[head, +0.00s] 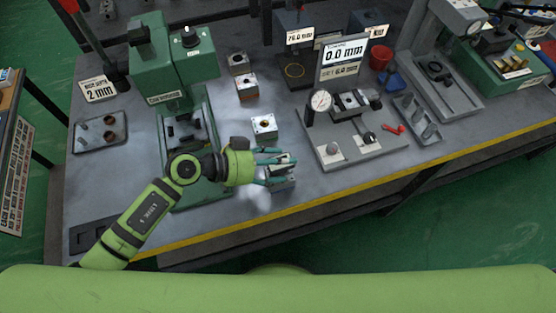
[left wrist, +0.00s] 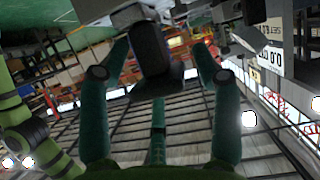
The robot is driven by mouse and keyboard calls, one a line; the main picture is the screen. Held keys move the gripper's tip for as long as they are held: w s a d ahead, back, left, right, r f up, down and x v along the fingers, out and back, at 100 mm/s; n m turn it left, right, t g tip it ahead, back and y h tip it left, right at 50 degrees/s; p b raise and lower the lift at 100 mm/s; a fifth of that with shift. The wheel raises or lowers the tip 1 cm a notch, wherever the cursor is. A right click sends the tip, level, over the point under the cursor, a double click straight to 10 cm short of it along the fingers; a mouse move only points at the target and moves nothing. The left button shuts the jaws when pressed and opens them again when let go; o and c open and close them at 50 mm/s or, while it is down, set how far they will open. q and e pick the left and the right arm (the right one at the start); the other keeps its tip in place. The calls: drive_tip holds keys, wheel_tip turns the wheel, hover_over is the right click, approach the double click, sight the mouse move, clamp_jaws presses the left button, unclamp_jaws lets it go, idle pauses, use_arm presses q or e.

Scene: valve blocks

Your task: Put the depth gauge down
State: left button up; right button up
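My left gripper (head: 280,164) is low over the bench near its front edge, with its teal fingers spread around a small grey metal piece (head: 282,173). This piece is partly hidden by the fingers, and I cannot tell for sure that it is the depth gauge. In the left wrist view, a dark rounded part (left wrist: 150,48) stands between the fingers of the left gripper (left wrist: 163,55). A gap seems to show on its right side, so firm contact is unclear. A display (head: 343,52) reads 0.0 mm. My right gripper is not in view.
A block (head: 264,127) with a hole stands just behind the left gripper. A fixture with a round dial (head: 320,101) is to the right, and a green press (head: 168,62) to the left. A grey tray (head: 420,118) lies farther right. The yellow edge stripe (head: 300,207) marks the bench front.

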use_arm(q)
drive_tip(key=shift+r, duration=0.25)
drive_tip(key=shift+a+r, duration=0.25)
drive_tip(key=shift+r, duration=0.05)
drive_tip(key=b+v, duration=0.1)
drive_tip(key=v, duration=1)
drive_tip(key=shift+s+a+b, duration=0.2)
drive_tip(key=shift+a+b, duration=0.05)
drive_tip(key=shift+b, duration=0.05)
